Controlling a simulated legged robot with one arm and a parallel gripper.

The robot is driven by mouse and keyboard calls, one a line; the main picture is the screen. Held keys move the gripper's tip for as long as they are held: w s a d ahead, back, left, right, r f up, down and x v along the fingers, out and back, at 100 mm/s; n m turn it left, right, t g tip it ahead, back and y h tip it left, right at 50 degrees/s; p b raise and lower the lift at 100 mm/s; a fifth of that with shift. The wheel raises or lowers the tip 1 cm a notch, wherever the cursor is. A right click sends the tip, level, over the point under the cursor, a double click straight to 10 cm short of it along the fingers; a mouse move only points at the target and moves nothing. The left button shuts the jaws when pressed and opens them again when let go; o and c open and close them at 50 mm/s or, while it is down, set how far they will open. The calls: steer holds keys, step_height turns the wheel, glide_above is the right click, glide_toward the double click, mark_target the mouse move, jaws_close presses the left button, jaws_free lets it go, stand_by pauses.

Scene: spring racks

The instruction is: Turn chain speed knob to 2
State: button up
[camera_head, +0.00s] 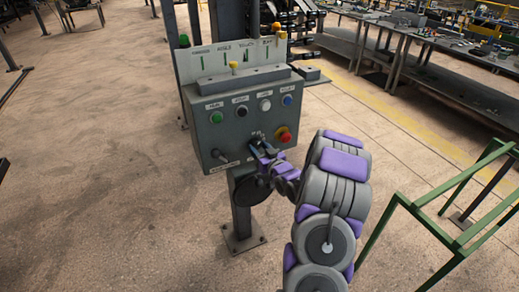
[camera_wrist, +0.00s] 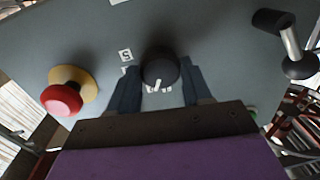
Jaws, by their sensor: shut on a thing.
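The chain speed knob (camera_wrist: 160,64) is a round black knob on a grey control box, seen in the wrist view. A white pointer mark on it points towards the bottom of that picture. A small white label with a digit (camera_wrist: 125,55) is beside it at the left; I cannot read the digit surely. My gripper (camera_wrist: 160,84) has its two dark fingers on either side of the knob, shut on it. In the head view my gripper (camera_head: 259,150) reaches the lower front of the control box (camera_head: 205,138) and hides most of the knob.
A red mushroom button (camera_wrist: 61,99) on a yellow base is close to the knob. A black-handled lever (camera_wrist: 287,38) is on the other side. Green (camera_head: 216,117), black, white and blue (camera_head: 287,100) buttons line the box above. A green frame (camera_head: 455,230) stands at the right.

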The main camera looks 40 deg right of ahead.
steer(key=o, duration=1)
steer(key=shift+o, duration=0.2)
steer(key=s+a+p, duration=0.2)
steer(key=s+p, duration=0.2)
steer(key=s, duration=1.3)
steer(key=shift+a, duration=0.35)
